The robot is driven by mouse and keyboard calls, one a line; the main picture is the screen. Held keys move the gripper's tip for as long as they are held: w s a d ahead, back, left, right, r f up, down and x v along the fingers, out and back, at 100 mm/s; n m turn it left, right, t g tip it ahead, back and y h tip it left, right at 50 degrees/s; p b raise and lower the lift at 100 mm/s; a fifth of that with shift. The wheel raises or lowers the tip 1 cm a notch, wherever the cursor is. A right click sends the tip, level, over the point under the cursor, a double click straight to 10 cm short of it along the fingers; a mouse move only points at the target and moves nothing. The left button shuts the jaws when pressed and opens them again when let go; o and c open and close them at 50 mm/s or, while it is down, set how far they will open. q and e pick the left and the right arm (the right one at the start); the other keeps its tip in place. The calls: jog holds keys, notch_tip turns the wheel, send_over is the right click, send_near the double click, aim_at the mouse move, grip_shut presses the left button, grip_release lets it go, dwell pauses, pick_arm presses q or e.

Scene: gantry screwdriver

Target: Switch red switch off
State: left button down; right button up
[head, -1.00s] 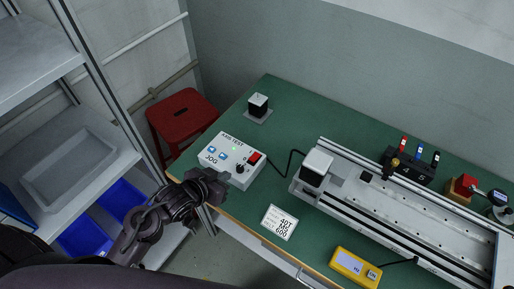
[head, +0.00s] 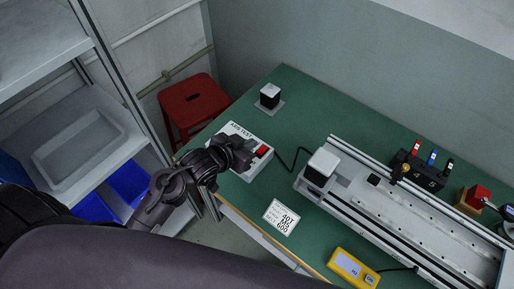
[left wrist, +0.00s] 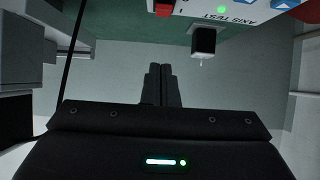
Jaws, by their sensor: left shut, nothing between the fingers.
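The red switch (head: 262,151) is on the right part of the white AXIS TEST box (head: 237,129), which stands on the green table. In the left wrist view the red switch (left wrist: 164,9) is cut by the top edge, and the box (left wrist: 236,14) appears upside down with a lit green lamp. Which side of the switch is pressed I cannot tell. My left gripper (head: 250,148) is over the box, just left of the switch, and hides the knob and blue buttons. Its fingers (left wrist: 161,84) are shut and empty. Contact with the switch is not clear. My right gripper is not in view.
A black cube on a plate (head: 270,97) stands behind the box. A cable runs from the box to the linear rail (head: 412,215) on the right. A label card (head: 282,217) and a yellow meter (head: 353,268) lie in front. A red stool (head: 194,100) stands left of the table.

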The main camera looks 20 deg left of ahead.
pick_arm(q)
send_over(260, 151)
notch_tip(260, 151, down, 3)
jog(key=shift+r+p, duration=0.1)
jog(key=shift+p, duration=0.2)
jog(key=f, duration=0.1)
jog(key=s+f, duration=0.1)
jog(key=f, duration=0.1)
jog(key=shift+s+a+f+p, duration=0.15)
jog(key=shift+a+p, duration=0.05)
jog(key=shift+p, duration=0.1)
jog(key=shift+s+f, duration=0.1)
jog(key=shift+f, duration=0.25)
